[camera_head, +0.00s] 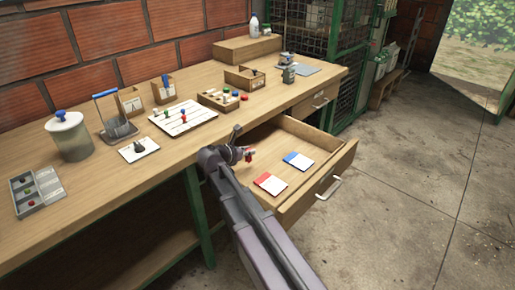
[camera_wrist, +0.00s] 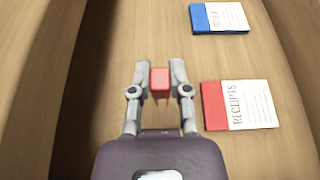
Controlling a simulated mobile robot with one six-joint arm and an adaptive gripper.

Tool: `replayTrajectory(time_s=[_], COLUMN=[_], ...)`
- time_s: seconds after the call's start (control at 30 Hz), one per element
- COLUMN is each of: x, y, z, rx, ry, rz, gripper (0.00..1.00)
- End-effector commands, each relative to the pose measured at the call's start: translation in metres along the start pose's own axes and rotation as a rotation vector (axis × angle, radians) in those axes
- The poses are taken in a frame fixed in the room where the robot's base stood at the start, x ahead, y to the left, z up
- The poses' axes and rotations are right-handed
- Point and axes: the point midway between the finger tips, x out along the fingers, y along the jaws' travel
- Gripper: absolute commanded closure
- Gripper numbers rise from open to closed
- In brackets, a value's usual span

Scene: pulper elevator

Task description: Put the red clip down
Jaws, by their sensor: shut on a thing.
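The red clip (camera_wrist: 160,83) is held between the fingertips of my gripper (camera_wrist: 160,78) in the wrist view. In the head view the red clip (camera_head: 249,156) shows as a small red spot at the end of my gripper (camera_head: 243,155), over the open drawer (camera_head: 337,168). A receipts pad with a red band (camera_head: 270,184) lies in the drawer; it is just right of my gripper in the wrist view (camera_wrist: 240,105). A receipts pad with a blue band (camera_head: 298,160) lies farther back, also in the wrist view (camera_wrist: 219,18). I cannot tell the clip's exact height above the drawer floor.
The wooden workbench (camera_head: 110,190) behind holds a white board with coloured pieces (camera_head: 183,118), a wooden tray (camera_head: 222,99), a lidded canister (camera_head: 69,136) and a metal box (camera_head: 36,190). The drawer walls surround my gripper. The drawer floor left of the red-banded pad is bare.

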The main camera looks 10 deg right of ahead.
Motion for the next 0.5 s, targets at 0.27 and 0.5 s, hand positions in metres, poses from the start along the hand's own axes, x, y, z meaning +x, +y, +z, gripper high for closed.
replayTrajectory(time_s=[0.27, 0.5], x=[0.050, 0.076], y=[0.023, 0.033], z=[0.014, 0.022], rx=[0.001, 0.000], ry=[0.001, 0.000], rz=[-0.001, 0.000], gripper=[0.95, 0.95])
